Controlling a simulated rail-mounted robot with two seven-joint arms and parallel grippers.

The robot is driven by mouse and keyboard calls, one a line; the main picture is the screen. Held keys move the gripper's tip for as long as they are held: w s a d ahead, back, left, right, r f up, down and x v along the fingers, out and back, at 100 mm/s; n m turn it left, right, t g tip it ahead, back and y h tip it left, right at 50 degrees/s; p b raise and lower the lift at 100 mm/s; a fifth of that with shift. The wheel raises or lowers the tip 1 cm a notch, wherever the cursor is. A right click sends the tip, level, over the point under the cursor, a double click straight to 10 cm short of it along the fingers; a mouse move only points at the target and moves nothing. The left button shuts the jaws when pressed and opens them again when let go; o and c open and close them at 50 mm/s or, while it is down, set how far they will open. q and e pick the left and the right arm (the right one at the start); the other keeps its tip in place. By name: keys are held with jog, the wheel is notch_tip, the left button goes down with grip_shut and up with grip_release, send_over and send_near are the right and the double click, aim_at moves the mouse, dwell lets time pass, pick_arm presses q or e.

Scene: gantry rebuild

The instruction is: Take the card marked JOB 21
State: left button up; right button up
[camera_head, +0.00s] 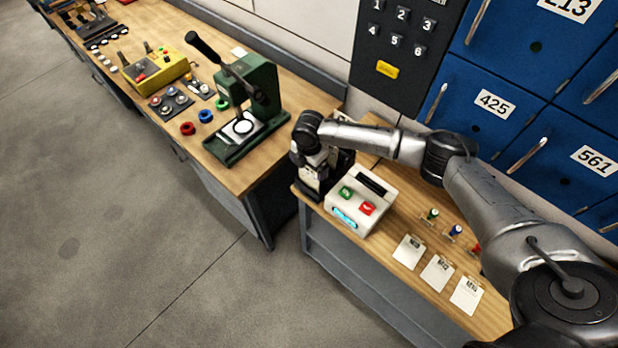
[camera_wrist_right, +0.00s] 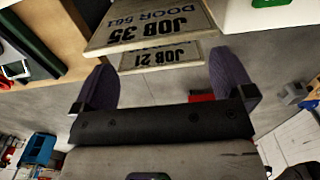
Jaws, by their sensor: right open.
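The card marked JOB 21 (camera_wrist_right: 160,57) shows upside down in the right wrist view, a pale card with dark print. A larger-looking card marked JOB 35, DOOR 561 (camera_wrist_right: 150,27) overlaps it and hides part of its print. My right gripper (camera_wrist_right: 165,85) is open, with one purple finger to each side below the JOB 21 card and nothing between them. In the head view, my right gripper (camera_head: 314,172) is at the left end of the right bench, beside the white box. The cards cannot be made out clearly there. My left gripper is not in view.
A white box with green and red buttons (camera_head: 361,200) stands close to my right gripper. Several white tags (camera_head: 437,272) and coloured pegs (camera_head: 455,231) are along the right bench. A green press (camera_head: 250,110) stands on the left bench. Blue lockers (camera_head: 490,100) line the wall.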

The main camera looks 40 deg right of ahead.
aim_at(309, 170)
jog(key=shift+f, duration=1.65)
jog(key=c, duration=0.8)
